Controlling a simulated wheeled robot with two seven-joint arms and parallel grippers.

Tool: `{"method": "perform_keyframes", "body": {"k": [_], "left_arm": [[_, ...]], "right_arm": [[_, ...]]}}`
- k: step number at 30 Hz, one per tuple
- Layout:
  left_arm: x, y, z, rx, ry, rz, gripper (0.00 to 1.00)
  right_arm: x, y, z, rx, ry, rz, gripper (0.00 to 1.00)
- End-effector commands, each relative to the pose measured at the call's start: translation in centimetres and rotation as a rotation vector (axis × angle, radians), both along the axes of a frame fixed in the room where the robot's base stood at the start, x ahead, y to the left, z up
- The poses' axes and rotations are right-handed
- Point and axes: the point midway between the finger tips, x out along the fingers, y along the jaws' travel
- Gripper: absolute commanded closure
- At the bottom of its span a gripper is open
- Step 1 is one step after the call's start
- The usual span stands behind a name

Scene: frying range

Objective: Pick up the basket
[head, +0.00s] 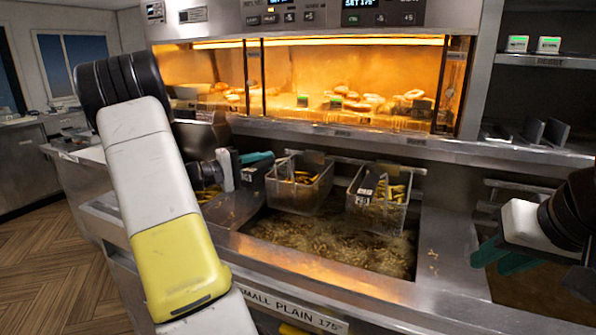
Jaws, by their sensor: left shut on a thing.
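Wire baskets with golden fried pieces hang at the back of the fryer vat (330,255): a middle basket (300,190) and a right basket (378,205). More golden pieces show at the left, partly hidden behind my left arm. My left gripper (257,160), with teal fingertips, is beside the middle basket's left back corner. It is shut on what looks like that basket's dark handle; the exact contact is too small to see. My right gripper (502,259) is at the right edge, away from the baskets, its teal fingers apart and empty.
A lit warming cabinet (330,85) with food on its shelf stands behind the fryer. A steel ledge (400,150) runs below it. The steel front rim (330,288) borders the bubbling oil. Shelves (545,62) stand at the right. Wooden floor lies at the left.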

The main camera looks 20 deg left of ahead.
Motion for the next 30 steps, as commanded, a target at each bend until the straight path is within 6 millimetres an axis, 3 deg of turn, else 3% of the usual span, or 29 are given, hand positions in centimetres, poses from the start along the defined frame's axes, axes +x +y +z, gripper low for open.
{"method": "perform_keyframes", "body": {"k": [16, 26, 30], "left_arm": [[-0.1, 0.0, 3.7, 0.002, -0.004, 0.000, 1.00], [-3.0, -0.4, 3.8, 0.000, -0.003, 0.002, 1.00], [-5.0, -0.7, 4.0, 0.002, -0.003, 0.002, 1.00]], "right_arm": [[0.0, 0.0, 0.0, 0.000, 0.000, 0.000, 0.71], [0.0, 0.0, 0.0, 0.000, 0.000, 0.000, 0.71], [0.0, 0.0, 0.0, 0.000, 0.000, 0.000, 0.71]]}}
